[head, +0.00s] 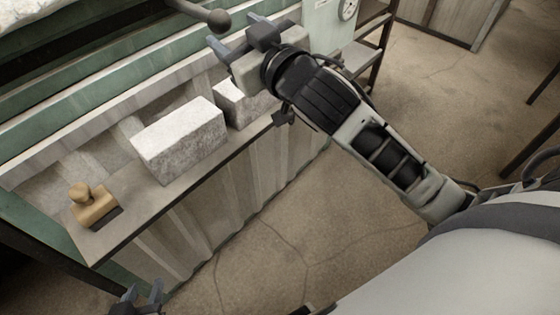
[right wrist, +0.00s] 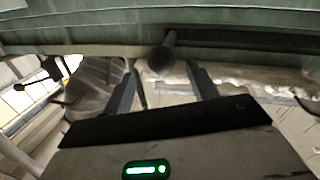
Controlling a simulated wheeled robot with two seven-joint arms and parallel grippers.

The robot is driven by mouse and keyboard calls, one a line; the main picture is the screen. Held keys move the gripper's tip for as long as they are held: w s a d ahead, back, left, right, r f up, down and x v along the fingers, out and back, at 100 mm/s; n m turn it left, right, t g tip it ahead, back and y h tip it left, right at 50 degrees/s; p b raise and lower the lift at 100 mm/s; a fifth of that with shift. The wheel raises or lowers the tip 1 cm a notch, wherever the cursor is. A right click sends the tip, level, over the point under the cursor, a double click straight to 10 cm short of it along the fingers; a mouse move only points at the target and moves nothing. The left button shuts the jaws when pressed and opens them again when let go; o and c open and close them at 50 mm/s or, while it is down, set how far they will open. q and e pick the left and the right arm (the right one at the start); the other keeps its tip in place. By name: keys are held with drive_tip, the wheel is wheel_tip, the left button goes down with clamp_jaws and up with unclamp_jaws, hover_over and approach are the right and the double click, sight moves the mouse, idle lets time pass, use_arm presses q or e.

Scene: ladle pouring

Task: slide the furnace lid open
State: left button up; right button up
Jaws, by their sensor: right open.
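A dark handle rod with a ball end (head: 219,19) reaches in from the top of the head view, over the green furnace front (head: 110,65). My right gripper (head: 236,32) is open, its fingers pointing towards the ball end. In the right wrist view the ball (right wrist: 160,60) shows between the two spread fingers (right wrist: 163,85), and I see no grip on it. The lid itself cannot be clearly made out; a pale rough surface (head: 25,10) shows at the top left. My left gripper (head: 143,290) is at the bottom left edge, with its fingers apart and empty.
A ledge (head: 150,208) along the furnace front bears two pale blocks (head: 180,138) (head: 240,104) and a tan wooden stamp-like piece (head: 92,204). A panel with a gauge (head: 347,9) and a shelf rack (head: 378,45) stand beyond my right arm. The floor (head: 310,235) is open.

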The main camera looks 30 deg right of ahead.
drive_tip(key=s+d+p, duration=0.1)
drive_tip(key=s+p, duration=0.6)
drive_tip(key=s, duration=0.2)
drive_tip(key=s+a+f+g+b, duration=0.1)
drive_tip(key=s+f+g+b, duration=0.1)
drive_tip(key=f, duration=0.9)
drive_tip(key=s+f+m+g+b, duration=0.1)
drive_tip(key=s+f+g+b, duration=0.1)
drive_tip(key=f, duration=0.8)
drive_tip(key=shift+s+a+f+g, duration=0.25)
drive_tip(key=shift+a+f+g, duration=0.15)
drive_tip(key=shift+g, duration=0.2)
